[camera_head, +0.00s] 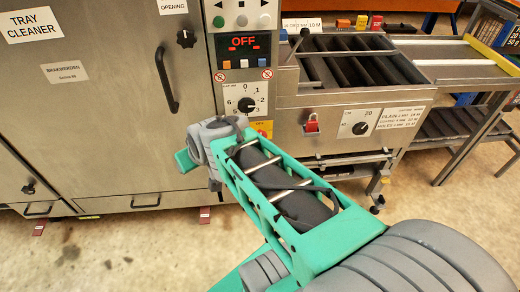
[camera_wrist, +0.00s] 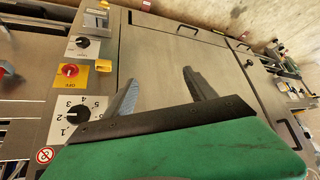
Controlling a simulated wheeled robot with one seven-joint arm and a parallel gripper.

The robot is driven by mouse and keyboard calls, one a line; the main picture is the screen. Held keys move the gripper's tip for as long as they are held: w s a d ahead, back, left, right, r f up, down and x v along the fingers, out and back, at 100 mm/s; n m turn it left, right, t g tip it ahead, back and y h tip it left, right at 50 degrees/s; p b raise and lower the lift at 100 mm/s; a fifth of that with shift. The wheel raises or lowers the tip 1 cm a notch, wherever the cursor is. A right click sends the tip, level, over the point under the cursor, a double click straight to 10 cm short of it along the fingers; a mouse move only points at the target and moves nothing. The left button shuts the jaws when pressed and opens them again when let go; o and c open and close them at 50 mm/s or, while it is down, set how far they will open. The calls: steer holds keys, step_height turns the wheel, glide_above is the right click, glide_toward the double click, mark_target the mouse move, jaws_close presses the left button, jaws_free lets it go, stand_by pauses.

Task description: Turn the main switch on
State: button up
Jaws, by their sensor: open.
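The main switch (camera_wrist: 70,70) is a red knob on a yellow plate marked OFF, in the left part of the wrist view. In the head view only part of its yellow plate (camera_head: 263,126) shows below the numbered dial; my arm hides the rest. My gripper (camera_wrist: 160,76) is open in the wrist view, with two grey fingers apart and nothing between them. It is in front of the bare steel panel, to the right of the switch in that view and apart from it. In the head view my arm hides the fingers.
A display (camera_head: 243,46) reads OFF in red. Below it is a numbered dial (camera_head: 246,105). A red padlock-like part (camera_head: 312,124) and another dial (camera_head: 360,128) are on the conveyor front. The tray cleaner door has a black handle (camera_head: 166,78) that juts out.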

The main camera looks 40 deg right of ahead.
steer(key=w+d+f+t+b, duration=0.1)
steer(key=d+f+b, duration=0.2)
steer(key=f, duration=0.1)
steer(key=w+d+f+m+t+h+b, duration=0.1)
steer(key=w+d+f+b, duration=0.1)
steer(key=d+f, duration=0.1)
steer(key=w+d+f+t+h+b, duration=0.1)
steer(key=w+d+f+b, duration=0.1)
steer(key=f, duration=0.3)
steer(key=shift+d+m+t+b, duration=0.3)
steer(key=shift+d+b, duration=0.2)
steer(key=shift+b, duration=0.3)
steer(key=m+t+h+b, duration=0.45)
steer(key=h+b, duration=0.35)
steer(key=b, duration=0.6)
glide_toward(260, 134)
steer(key=f, duration=0.2)
steer(key=x, duration=0.5)
steer(key=b+x, duration=0.1)
steer(key=x, duration=0.2)
steer(key=shift+d+r, duration=0.25)
steer(key=shift+r, duration=0.05)
steer(key=c, duration=1.3)
